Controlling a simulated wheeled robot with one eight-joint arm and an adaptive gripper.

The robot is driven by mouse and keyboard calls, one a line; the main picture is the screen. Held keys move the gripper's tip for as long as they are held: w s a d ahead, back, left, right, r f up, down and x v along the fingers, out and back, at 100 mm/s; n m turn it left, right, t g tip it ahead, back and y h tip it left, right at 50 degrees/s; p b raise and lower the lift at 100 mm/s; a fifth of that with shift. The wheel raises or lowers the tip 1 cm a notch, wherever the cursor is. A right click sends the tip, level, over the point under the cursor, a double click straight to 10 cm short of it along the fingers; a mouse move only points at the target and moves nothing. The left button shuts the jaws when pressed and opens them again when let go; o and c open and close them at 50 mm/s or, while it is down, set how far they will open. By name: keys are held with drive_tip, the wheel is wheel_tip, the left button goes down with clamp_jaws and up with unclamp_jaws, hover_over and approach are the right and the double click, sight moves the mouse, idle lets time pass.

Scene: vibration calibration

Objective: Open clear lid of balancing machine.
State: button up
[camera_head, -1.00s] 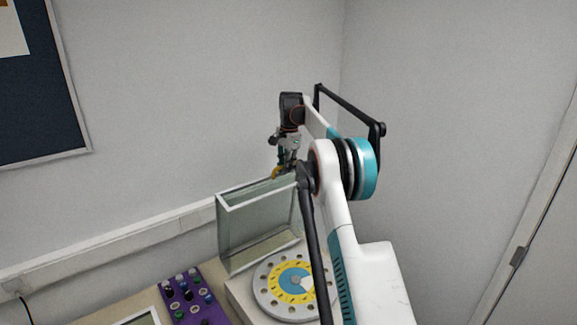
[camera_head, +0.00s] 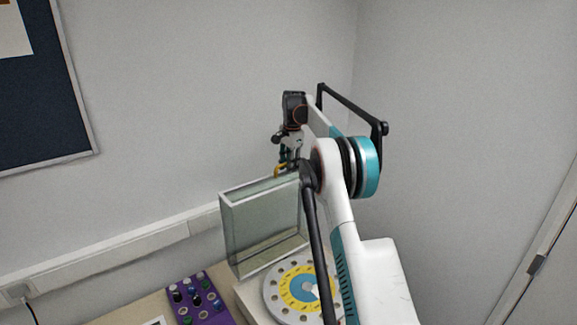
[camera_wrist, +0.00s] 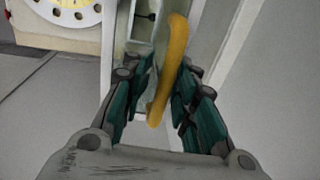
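The clear lid (camera_head: 262,225) of the balancing machine is a glassy box with a pale frame. It stands raised on edge behind the round disc (camera_head: 300,286), which has a yellow and blue centre and lies uncovered. My gripper (camera_head: 287,170) is at the lid's top edge, by the yellow handle (camera_head: 279,170). In the wrist view the curved yellow handle (camera_wrist: 170,65) lies between the teal and grey fingers of my gripper (camera_wrist: 154,108). The fingers are apart, with a gap visible beside the handle. My arm hides the right part of the machine.
A purple control panel (camera_head: 199,299) with several knobs lies left of the machine on the bench. A wall with pale trunking (camera_head: 110,258) runs close behind the lid. A corner wall stands to the right.

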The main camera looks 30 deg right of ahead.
idle(0.3)
wheel_tip(320, 180, up, 12)
drive_tip(key=s, duration=0.1)
drive_tip(key=shift+s, duration=0.2)
drive_tip(key=shift+f, duration=0.1)
idle(0.6)
drive_tip(key=s+a+r+n+t+b, duration=0.1)
drive_tip(key=s+a+n+b, duration=0.1)
drive_tip(key=s+a+b, duration=0.3)
drive_tip(key=s+a+r+n+b, duration=0.1)
drive_tip(key=a+n+b, duration=0.2)
drive_tip(key=a, duration=0.4)
drive_tip(key=s+a+f+n+t+b, duration=0.2)
drive_tip(key=s+a+f+n+b, duration=0.3)
drive_tip(key=s+a, duration=0.7)
drive_tip(key=s+a+f+n+t+b, duration=0.1)
drive_tip(key=s+a+f+n+b, duration=0.2)
drive_tip(key=s+f, duration=1)
drive_tip(key=s+a+f+n+t+b, duration=0.1)
drive_tip(key=s+a+f+n+b, duration=0.3)
drive_tip(key=s+f, duration=1)
drive_tip(key=a+b, duration=0.2)
drive_tip(key=b, duration=0.1)
drive_tip(key=shift+f+t, duration=0.35)
drive_tip(key=shift+t, duration=0.05)
